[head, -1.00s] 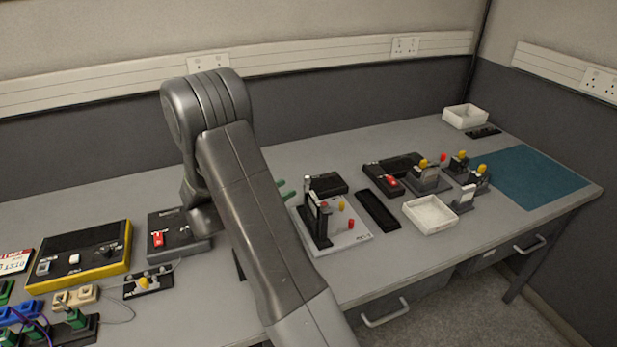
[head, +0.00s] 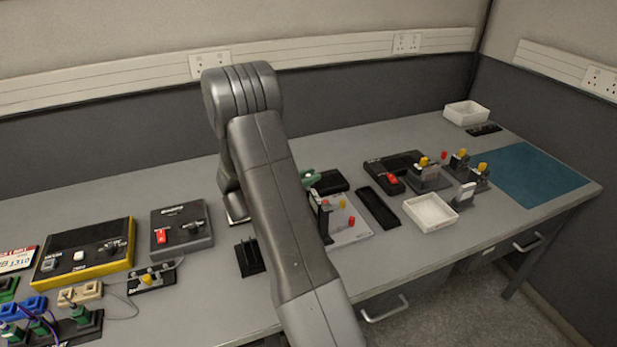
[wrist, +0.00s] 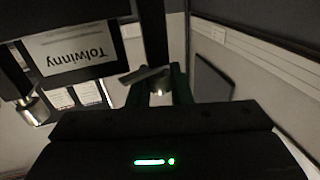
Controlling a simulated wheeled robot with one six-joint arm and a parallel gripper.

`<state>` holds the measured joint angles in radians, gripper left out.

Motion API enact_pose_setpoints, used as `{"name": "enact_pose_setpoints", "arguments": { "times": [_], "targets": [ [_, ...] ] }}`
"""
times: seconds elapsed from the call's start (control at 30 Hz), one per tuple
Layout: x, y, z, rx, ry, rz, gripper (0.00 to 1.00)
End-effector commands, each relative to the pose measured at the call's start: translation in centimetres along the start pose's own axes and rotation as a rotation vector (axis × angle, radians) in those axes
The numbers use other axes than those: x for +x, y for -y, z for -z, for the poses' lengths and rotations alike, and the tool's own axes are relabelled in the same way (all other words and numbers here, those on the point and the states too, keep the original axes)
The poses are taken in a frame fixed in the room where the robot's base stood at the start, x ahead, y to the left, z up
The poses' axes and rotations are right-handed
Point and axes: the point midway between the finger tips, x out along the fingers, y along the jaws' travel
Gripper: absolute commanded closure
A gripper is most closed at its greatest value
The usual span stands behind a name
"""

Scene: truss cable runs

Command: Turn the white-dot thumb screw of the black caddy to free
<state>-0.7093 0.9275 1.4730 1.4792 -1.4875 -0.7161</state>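In the wrist view a black part with a white label reading "Tolwinny" (wrist: 72,56) fills the upper left; I cannot tell for sure that it is the black caddy. A metal screw with a flat wing (wrist: 145,75) shows between the dark green fingers of my gripper (wrist: 157,88). The fingers stand apart, and I see no clear contact with the screw. A second metal knob (wrist: 33,108) is at the left. I cannot make out a white dot. In the head view my gripper's green fingers (head: 310,178) show just right of my arm, which hides part of the bench.
A black upright stand (head: 325,222) on a pale plate is partly behind my arm. Several knobbed fixtures stand beyond. The teal mat (head: 535,173) is clear.

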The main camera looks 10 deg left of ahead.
Motion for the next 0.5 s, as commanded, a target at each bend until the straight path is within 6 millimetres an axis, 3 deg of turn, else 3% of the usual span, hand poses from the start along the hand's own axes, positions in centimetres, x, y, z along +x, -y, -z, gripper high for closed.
{"name": "enact_pose_setpoints", "arguments": {
  "times": [0.5],
  "targets": [
    [0.0,0.06,-0.09,0.002,-0.001,-0.084,1.0]
  ]
}}
